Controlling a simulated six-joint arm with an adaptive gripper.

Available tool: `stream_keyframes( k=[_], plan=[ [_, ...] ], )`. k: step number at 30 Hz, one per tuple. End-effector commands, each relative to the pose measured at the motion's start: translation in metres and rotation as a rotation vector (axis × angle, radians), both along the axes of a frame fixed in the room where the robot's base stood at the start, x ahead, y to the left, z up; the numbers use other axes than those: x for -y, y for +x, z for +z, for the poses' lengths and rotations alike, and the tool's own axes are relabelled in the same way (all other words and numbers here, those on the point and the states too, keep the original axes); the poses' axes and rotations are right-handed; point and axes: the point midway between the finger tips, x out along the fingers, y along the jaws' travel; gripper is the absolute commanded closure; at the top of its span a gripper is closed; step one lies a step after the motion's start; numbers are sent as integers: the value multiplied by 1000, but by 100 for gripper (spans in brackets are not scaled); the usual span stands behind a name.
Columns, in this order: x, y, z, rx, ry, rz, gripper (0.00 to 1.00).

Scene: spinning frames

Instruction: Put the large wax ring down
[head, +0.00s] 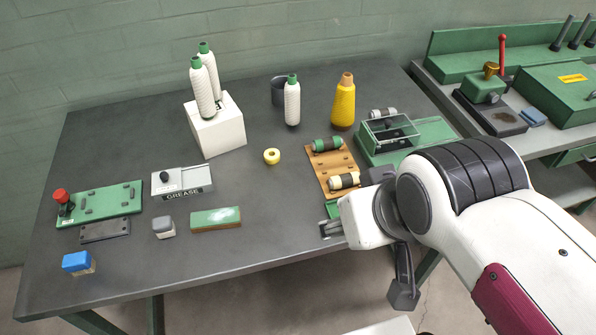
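A small yellow ring (272,156) with a dark hole lies flat on the dark grey table in the head view, right of the white box. It is the only ring I can make out; I cannot tell whether it is the large wax ring. My gripper (403,290) appears as a dark part hanging below my white wrist at the table's front edge, well right of and nearer than the ring. Its fingers are not clearly shown, so I cannot tell whether it is open or holds anything.
A wooden rack (332,172) with green and cream rollers, a green fixture with a clear cover (390,132), a yellow bottle (343,104) and a white bottle (292,103) stand near the ring. A grease box (182,182) is left. The table's front centre is clear.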

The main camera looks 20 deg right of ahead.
Motion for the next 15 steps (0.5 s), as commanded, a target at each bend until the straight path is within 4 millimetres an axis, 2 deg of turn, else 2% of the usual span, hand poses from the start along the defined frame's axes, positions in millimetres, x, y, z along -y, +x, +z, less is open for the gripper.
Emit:
stream_keyframes(
  k=[8, 15],
  plan=[
    [2, 3, -13, -59, 1, -11, 51],
    [3, 16, -29, -150, 13, -27, 51]
  ],
)
